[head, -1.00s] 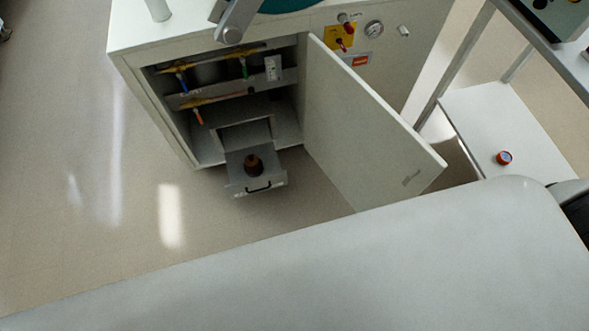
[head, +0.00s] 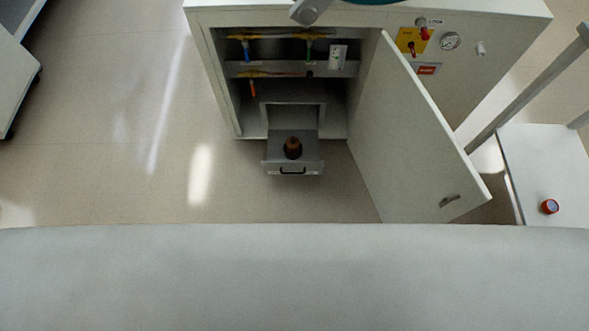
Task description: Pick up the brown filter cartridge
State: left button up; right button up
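The brown filter cartridge (head: 292,148) stands upright in a small pulled-out drawer (head: 272,168) at the bottom of an open white cabinet (head: 226,90). The drawer has a dark handle on its front. Neither of my grippers shows in the head view, so nothing is seen touching the cartridge.
The cabinet door (head: 420,140) stands open to the right of the drawer. Valves and coloured pipes (head: 275,74) are inside above it. A white low shelf (head: 530,165) at the right bears a small red round item (head: 549,206). The floor (head: 130,170) left of the drawer is clear.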

aim_at(292, 142)
jog(key=i, duration=0.85)
